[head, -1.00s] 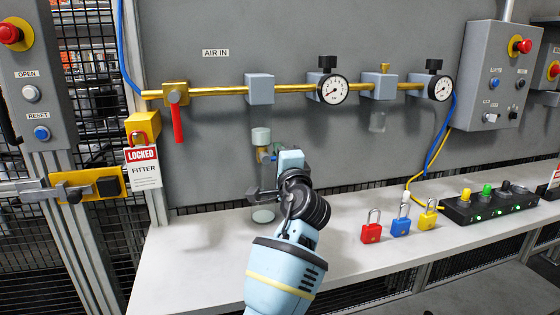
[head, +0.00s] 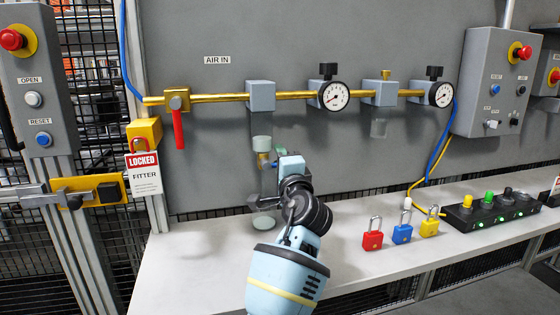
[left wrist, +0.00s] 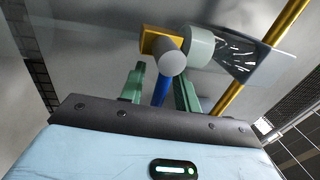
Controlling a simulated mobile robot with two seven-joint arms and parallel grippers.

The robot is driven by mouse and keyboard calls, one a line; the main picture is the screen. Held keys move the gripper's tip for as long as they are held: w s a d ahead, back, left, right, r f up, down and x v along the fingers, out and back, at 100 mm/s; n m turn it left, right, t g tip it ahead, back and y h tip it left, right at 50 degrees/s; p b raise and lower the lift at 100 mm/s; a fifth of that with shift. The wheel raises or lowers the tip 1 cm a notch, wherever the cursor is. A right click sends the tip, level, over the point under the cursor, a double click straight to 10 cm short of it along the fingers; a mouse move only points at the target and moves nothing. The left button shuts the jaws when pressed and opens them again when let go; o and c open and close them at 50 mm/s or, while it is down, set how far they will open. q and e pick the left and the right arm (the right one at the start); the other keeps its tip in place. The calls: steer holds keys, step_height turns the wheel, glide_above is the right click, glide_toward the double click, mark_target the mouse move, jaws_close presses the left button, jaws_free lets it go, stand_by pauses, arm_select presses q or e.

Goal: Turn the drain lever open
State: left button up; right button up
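The drain lever (left wrist: 160,93) is a blue bar in the left wrist view, hanging from a grey round hub on a yellow valve body (left wrist: 152,41). The brass-coloured valve body (head: 263,158) also shows in the head view, under a pale cylinder (head: 262,143) below the air pipe. My left gripper (left wrist: 160,80) has its two green fingers apart, one on each side of the lever in the wrist view, with gaps showing. Whether a finger touches it, or how deep the lever sits between them, I cannot tell. My left wrist hides much of this in the head view. My right gripper is not in view.
A yellow pipe (head: 210,98) with a red handle (head: 178,130) and gauges (head: 334,95) runs along the grey panel. Red (head: 372,236), blue (head: 402,232) and yellow (head: 429,224) padlocks stand right of my arm. The bench (head: 190,262) is clear at left.

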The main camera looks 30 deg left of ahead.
arm_select(q)
steer(key=v, duration=0.7)
steer(key=shift+s+d+b, duration=0.25)
steer(key=shift+s+b, duration=0.05)
